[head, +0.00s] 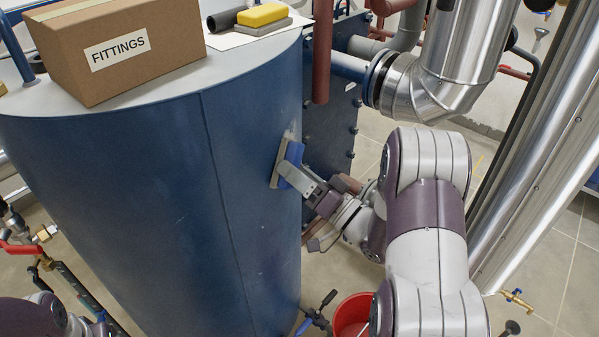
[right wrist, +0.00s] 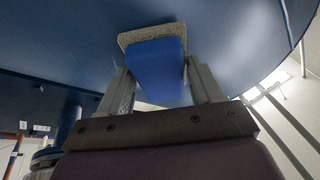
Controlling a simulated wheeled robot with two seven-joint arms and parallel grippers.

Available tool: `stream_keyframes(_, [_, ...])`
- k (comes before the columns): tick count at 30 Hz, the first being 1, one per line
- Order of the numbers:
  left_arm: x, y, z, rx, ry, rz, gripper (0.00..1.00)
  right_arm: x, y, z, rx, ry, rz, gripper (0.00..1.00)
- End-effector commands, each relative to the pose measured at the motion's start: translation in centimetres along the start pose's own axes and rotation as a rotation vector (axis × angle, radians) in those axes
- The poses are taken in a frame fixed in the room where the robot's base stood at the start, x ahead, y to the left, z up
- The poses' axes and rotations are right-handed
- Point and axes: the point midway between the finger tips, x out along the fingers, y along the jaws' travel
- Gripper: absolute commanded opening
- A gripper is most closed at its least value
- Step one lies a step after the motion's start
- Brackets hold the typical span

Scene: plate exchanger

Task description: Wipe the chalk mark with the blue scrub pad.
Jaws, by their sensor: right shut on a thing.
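The blue scrub pad (head: 292,158) has a blue body and a grey scrubbing face. My right gripper (head: 298,179) is shut on its blue body. In the head view the grey face lies at the side of the blue tank (head: 150,190) and seems to touch it. In the right wrist view the pad (right wrist: 155,70) sits between both fingers of the gripper (right wrist: 162,88), its grey face toward the tank wall (right wrist: 60,40). A faint pale smear, perhaps the chalk mark (head: 291,128), shows just above the pad; the pad may hide more. My left gripper does not show.
A brown-red pipe (head: 322,50) and silver ducting (head: 425,90) are close to my right arm. A red bucket (head: 350,315) is on the floor below.

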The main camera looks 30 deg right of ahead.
Motion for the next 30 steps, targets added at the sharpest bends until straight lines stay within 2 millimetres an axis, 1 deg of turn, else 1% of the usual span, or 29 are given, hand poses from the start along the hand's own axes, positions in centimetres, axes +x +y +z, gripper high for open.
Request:
stream_keyframes(2, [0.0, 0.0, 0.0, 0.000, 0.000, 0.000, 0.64, 0.1, 0.2, -0.2, -0.001, 0.001, 0.000, 0.41])
stream_keyframes(9, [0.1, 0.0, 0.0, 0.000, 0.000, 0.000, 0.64, 0.6, 2.4, -1.9, -0.002, 0.001, 0.001, 0.41])
stream_keyframes(17, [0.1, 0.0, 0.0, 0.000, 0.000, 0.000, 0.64, 0.9, 3.4, -2.6, -0.002, 0.000, 0.000, 0.41])
stream_keyframes(24, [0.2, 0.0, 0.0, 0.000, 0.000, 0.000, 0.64, 1.7, 5.4, -4.1, -0.001, 0.000, -0.001, 0.41])
stream_keyframes(28, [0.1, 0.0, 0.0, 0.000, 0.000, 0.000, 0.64, 1.9, 5.8, -4.5, -0.001, 0.000, 0.000, 0.41])
stream_keyframes(30, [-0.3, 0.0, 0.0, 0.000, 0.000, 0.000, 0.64, 1.9, 5.7, -4.6, 0.000, 0.000, 0.000, 0.41])
